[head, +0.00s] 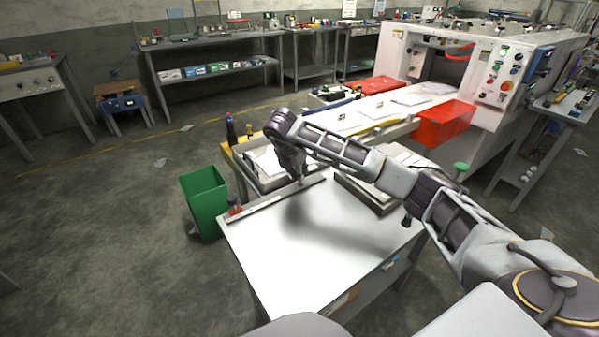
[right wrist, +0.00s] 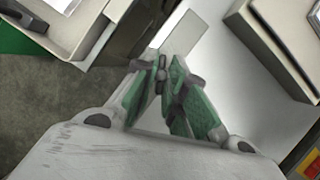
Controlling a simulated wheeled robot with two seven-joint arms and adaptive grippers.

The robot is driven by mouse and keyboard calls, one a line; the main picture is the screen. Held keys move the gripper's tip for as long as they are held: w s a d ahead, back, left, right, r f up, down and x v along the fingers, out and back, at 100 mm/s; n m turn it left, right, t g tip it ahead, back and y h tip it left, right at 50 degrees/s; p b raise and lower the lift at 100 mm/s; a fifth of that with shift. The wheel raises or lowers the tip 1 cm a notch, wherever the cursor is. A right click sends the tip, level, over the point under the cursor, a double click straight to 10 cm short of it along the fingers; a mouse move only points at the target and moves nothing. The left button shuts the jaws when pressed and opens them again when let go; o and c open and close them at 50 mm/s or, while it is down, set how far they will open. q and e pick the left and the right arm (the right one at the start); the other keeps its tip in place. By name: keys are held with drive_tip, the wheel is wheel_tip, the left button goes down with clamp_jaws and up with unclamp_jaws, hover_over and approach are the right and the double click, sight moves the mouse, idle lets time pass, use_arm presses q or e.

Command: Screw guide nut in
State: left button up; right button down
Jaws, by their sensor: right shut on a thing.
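A low guide bar (head: 262,203) lies along the far left edge of the metal table (head: 320,250). A red knob (head: 235,210) sits at its left end. My right gripper (head: 300,182) reaches down over the bar, right of its middle. In the right wrist view, its green-padded fingers (right wrist: 163,82) are shut on a small grey piece, seemingly the guide nut (right wrist: 160,74). The fingers hide most of it, and I cannot tell whether it touches the bar or how far it is threaded. My left gripper is not in view.
A tray with paper (head: 266,165) stands behind the bar, and another tray (head: 365,192) stands right of the gripper. A green bin (head: 204,200) is on the floor at left. A white machine (head: 500,70) with red parts stands behind. The table's front is clear.

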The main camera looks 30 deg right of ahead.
drive_tip(key=shift+w+r+m+g, duration=0.2)
drive_tip(key=shift+r+m+g, duration=0.1)
drive_tip(key=shift+m, duration=0.7)
drive_tip(key=m+p, duration=0.1)
drive_tip(key=m, duration=0.1)
drive_tip(key=m+g, duration=0.1)
drive_tip(key=m, duration=0.1)
drive_tip(key=shift+w+g+h+p, duration=0.1)
drive_tip(key=shift+g+h+p, duration=0.2)
drive_tip(key=shift+p, duration=0.05)
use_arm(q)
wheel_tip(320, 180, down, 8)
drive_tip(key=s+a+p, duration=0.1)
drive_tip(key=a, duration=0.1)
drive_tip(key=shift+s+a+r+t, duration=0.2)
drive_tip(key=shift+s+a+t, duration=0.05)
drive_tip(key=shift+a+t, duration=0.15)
use_arm(e)
drive_tip(key=shift+w+f+m+g, duration=0.1)
drive_tip(key=shift+m+g, duration=0.5)
drive_tip(key=shift+m, duration=0.9)
drive_tip(key=c, duration=1.4)
unclamp_jaws()
drive_tip(key=shift+f, duration=0.1)
drive_tip(key=shift+c, duration=0.2)
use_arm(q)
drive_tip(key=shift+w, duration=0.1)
use_arm(e)
drive_tip(key=v, duration=1.2)
